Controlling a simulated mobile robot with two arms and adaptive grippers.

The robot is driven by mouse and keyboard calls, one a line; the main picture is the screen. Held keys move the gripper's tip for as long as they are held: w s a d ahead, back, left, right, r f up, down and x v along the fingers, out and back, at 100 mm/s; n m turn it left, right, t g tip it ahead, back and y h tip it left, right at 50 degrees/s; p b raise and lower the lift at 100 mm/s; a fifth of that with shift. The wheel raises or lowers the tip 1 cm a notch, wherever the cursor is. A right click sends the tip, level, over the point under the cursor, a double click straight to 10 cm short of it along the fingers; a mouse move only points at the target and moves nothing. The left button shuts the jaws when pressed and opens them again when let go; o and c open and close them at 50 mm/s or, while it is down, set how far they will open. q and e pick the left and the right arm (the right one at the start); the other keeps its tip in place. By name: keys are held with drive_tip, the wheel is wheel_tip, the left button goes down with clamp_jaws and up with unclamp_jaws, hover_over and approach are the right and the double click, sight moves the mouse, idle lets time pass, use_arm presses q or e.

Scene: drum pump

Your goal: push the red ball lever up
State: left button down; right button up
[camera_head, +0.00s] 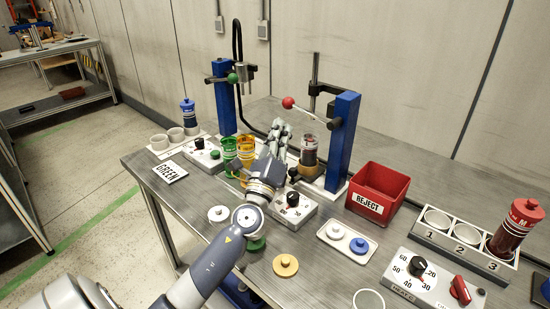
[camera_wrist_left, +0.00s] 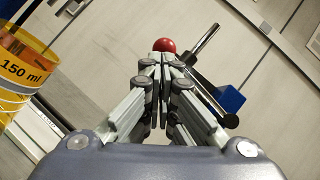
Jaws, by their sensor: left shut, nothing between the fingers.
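The red ball (camera_head: 288,102) sits at the left end of a thin lever on the right-hand blue post (camera_head: 342,142). The lever slopes from the ball down toward the post. My left gripper (camera_head: 281,127) is shut and empty, its fingers pointing up, and appears just below the ball in the head view. In the left wrist view the ball (camera_wrist_left: 164,45) shows just beyond the closed fingertips (camera_wrist_left: 163,62). I cannot tell whether they touch. A clear cup with dark contents (camera_head: 309,150) stands beside the post. My right gripper is not in view.
Yellow (camera_head: 246,152) and green (camera_head: 230,153) cups stand left of my gripper. A second blue post with a green ball (camera_head: 232,78) is behind them.

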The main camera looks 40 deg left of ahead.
use_arm(q)
drive_tip(key=v, duration=0.8)
drive_tip(key=shift+r, duration=0.1)
idle(0.3)
